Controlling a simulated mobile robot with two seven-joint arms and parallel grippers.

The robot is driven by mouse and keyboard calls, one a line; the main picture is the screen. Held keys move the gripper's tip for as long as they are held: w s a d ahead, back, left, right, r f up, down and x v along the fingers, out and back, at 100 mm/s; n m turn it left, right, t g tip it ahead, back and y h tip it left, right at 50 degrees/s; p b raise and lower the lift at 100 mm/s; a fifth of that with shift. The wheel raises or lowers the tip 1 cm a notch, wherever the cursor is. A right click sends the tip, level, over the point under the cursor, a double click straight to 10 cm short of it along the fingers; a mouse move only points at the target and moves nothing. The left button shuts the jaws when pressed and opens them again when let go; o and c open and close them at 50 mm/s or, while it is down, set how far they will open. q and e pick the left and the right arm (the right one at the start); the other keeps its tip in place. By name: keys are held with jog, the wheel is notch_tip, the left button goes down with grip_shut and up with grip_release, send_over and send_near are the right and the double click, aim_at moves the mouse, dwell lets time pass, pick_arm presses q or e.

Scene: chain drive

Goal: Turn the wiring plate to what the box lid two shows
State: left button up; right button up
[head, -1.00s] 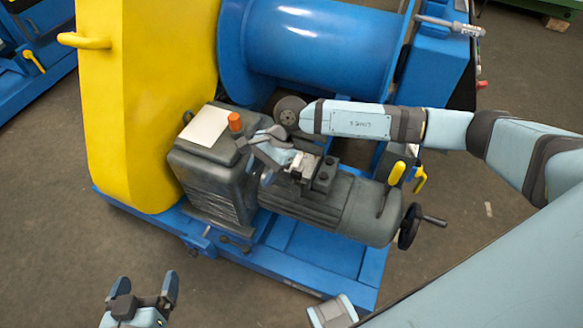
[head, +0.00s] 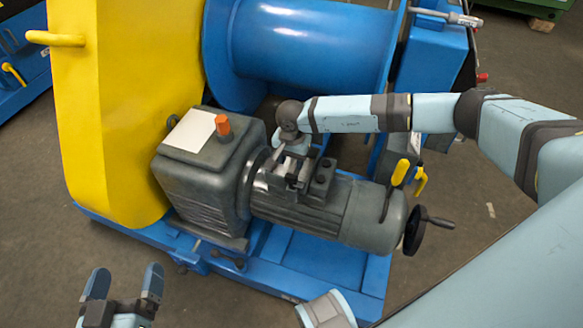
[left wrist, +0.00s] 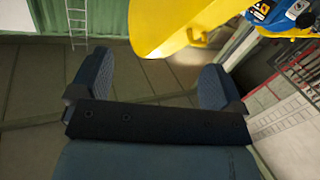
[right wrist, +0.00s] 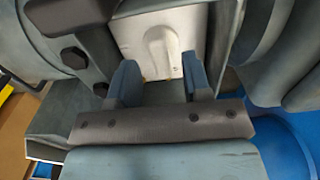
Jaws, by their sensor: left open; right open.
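In the right wrist view a pale plate with a raised rounded bar (right wrist: 158,45), probably the wiring plate, sits in a grey housing. The bar points roughly up and down in that picture. My right gripper (right wrist: 160,82) is open, its fingertips on either side of the bar's lower end; I cannot tell whether they touch it. In the head view my right gripper (head: 283,172) is over the dark motor (head: 335,212), hiding most of the plate. My left gripper (head: 125,283) is open and empty over the floor at lower left. I cannot make out a lid marked two.
A grey gearbox (head: 200,175) with a blank-looking white sheet (head: 190,130) and an orange cap (head: 223,125) stands left of the motor. A yellow guard (head: 120,100), a blue drum (head: 305,45) and a handwheel (head: 415,228) surround it. Floor at the front is clear.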

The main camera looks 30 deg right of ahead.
notch_tip(320, 180, down, 2)
jog(key=shift+f, duration=0.15)
pick_arm(q)
jog(key=shift+d+r+t+h, duration=0.2)
jog(key=shift+r+t+h, duration=0.1)
jog(key=shift+r, duration=0.45)
pick_arm(e)
jog(key=shift+f, duration=0.25)
jog(key=shift+c, duration=0.4)
jog(key=c, duration=0.7)
pick_arm(q)
jog(key=shift+f, duration=0.1)
pick_arm(e)
grip_shut()
